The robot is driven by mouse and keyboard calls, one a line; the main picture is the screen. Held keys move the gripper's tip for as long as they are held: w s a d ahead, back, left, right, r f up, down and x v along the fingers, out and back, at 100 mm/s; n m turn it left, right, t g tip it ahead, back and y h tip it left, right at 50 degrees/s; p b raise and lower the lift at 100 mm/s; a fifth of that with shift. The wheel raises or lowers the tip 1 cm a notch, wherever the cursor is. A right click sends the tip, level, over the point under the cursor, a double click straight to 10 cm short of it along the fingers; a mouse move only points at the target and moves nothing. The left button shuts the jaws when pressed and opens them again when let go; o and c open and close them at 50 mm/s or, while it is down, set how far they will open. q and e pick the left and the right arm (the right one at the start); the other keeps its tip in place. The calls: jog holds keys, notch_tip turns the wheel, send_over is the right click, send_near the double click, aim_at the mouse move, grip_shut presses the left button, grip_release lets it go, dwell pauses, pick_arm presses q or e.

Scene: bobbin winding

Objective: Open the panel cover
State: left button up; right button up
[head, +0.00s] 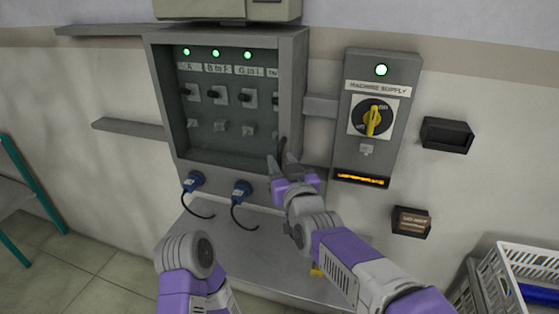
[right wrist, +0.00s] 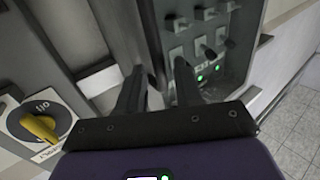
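The panel (head: 292,100) is a grey wall box with switches, sockets and green lamps inside its recessed face. My left arm reaches in at the bottom, with no gripper fingers showing.
The machine supply box (head: 348,145) with a yellow rotary switch (head: 373,118) is just right of the panel. Blue plugs (head: 242,190) with black cables hang below the panel, above a grey shelf (head: 262,262). A white crate (head: 510,262) stands at the lower right.

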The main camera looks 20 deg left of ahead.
jog(key=shift+x, duration=1.25)
jog(key=shift+c, duration=0.3)
grip_shut()
